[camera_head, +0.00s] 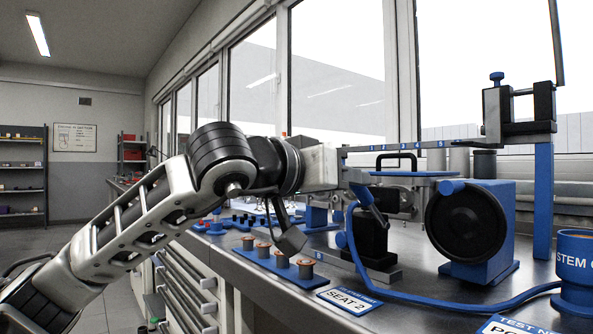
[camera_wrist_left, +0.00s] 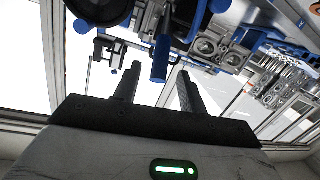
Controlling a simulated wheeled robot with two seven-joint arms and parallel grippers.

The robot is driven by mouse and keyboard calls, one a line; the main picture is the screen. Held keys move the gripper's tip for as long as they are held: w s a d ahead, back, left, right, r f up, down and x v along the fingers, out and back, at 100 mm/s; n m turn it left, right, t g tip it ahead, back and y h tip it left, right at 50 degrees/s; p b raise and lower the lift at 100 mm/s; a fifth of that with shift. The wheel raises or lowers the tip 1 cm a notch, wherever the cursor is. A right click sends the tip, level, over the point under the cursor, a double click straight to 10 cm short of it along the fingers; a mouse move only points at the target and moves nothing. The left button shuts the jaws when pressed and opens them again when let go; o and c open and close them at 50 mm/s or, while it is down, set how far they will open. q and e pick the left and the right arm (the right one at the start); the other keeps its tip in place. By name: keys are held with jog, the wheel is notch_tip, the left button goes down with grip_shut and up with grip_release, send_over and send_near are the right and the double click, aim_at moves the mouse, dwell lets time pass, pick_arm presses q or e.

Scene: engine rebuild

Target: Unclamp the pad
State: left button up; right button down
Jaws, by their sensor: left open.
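My left gripper (camera_wrist_left: 159,72) is open in the left wrist view, its two dark fingers spread. A blue cylindrical handle (camera_wrist_left: 160,58) appears in the gap between the fingertips, with space on both sides; I cannot tell its depth. In the head view my left arm reaches in to the bench, and a blue handle (camera_head: 371,205) slants beside the gripper, above a black block (camera_head: 372,240). A blue plate with a black handle (camera_head: 413,174) lies just behind. I cannot tell which part is the pad. My right gripper is not in view.
A blue housing with a black round face (camera_head: 470,222) stands right of the gripper. A blue hose (camera_head: 425,300) runs along the bench front. A blue tray with several copper-coloured spools (camera_head: 285,272) lies at the front left. A blue post (camera_head: 543,200) rises at right.

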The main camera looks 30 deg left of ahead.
pick_arm(q)
jog(key=v, duration=1)
jog(key=shift+s+p, duration=0.3)
jog(key=shift+s, duration=0.1)
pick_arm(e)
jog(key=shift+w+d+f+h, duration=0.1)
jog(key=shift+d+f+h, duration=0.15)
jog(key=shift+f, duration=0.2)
pick_arm(q)
jog(key=shift+a+r, duration=0.1)
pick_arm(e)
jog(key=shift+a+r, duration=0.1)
